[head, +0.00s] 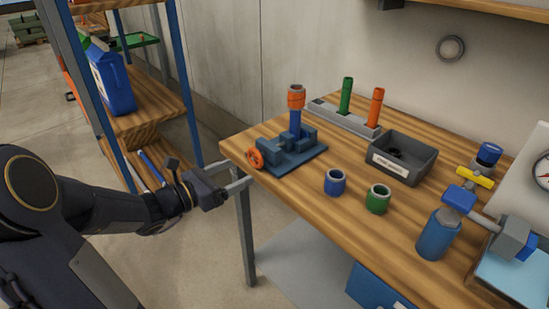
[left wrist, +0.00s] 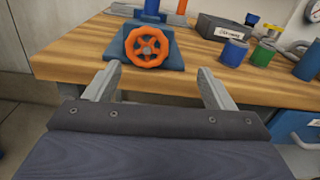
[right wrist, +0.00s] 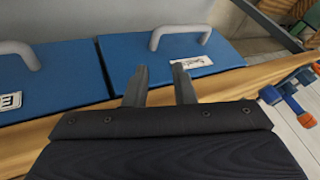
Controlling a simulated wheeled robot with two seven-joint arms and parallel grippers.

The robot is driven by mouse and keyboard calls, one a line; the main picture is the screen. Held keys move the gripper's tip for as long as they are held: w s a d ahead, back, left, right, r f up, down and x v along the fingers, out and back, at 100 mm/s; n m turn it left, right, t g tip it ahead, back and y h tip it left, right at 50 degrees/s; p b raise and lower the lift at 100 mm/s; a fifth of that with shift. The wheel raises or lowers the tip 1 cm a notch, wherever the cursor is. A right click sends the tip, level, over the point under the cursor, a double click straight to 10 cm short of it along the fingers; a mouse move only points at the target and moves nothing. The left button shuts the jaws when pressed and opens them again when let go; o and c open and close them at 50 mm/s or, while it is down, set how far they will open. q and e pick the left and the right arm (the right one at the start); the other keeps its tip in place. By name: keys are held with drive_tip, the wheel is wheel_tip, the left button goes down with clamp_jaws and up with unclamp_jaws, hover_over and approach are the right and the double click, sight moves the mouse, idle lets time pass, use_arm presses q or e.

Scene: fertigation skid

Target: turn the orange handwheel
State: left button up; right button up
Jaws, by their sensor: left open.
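The orange handwheel (head: 256,158) is a small spoked wheel on the side of a blue-grey valve block, near the left end of the wooden bench. In the left wrist view the handwheel (left wrist: 147,47) faces me, just beyond and above my fingertips, nearer the left finger. My left gripper (head: 238,176) is open and empty at the bench's left edge, short of the wheel and not touching it. My right gripper (right wrist: 160,82) shows only in its own wrist view, with two fingers apart and nothing between them, near blue panels with grey handles (right wrist: 183,50).
The valve block (head: 290,158) carries an upright blue pipe with an orange top. On the bench (head: 310,205) are a blue cup (head: 335,182), a green cup (head: 378,198), a grey bin (head: 402,158) and a rack with green and orange tubes (head: 345,118). A blue-framed shelf (head: 150,100) stands at left.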

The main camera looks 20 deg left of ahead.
sight(253, 159)
use_arm(q)
drive_tip(key=shift+n+t, duration=0.3)
drive_tip(key=shift+n, duration=0.3)
drive_tip(key=x, duration=0.2)
drive_tip(key=a+x, duration=0.1)
drive_tip(key=x, duration=0.2)
drive_tip(key=b+x, duration=0.1)
drive_tip(key=x, duration=0.2)
drive_tip(key=shift+w+a+f, duration=0.15)
drive_tip(key=shift+w+a, duration=0.15)
drive_tip(key=shift+a, duration=0.05)
drive_tip(key=shift+c, duration=0.5)
drive_tip(key=c, duration=0.9)
drive_tip(key=shift+f+m+b, duration=0.2)
drive_tip(key=shift+m+b, duration=0.8)
drive_tip(key=shift+b, duration=0.15)
drive_tip(key=m+b, duration=0.5)
drive_tip(key=b, duration=0.1)
drive_tip(key=shift+d+b, duration=0.1)
drive_tip(key=shift+b, duration=0.3)
drive_tip(key=shift+s+r+m+b, duration=0.1)
drive_tip(key=shift+m+b, duration=1.15)
drive_tip(key=shift+m, duration=0.05)
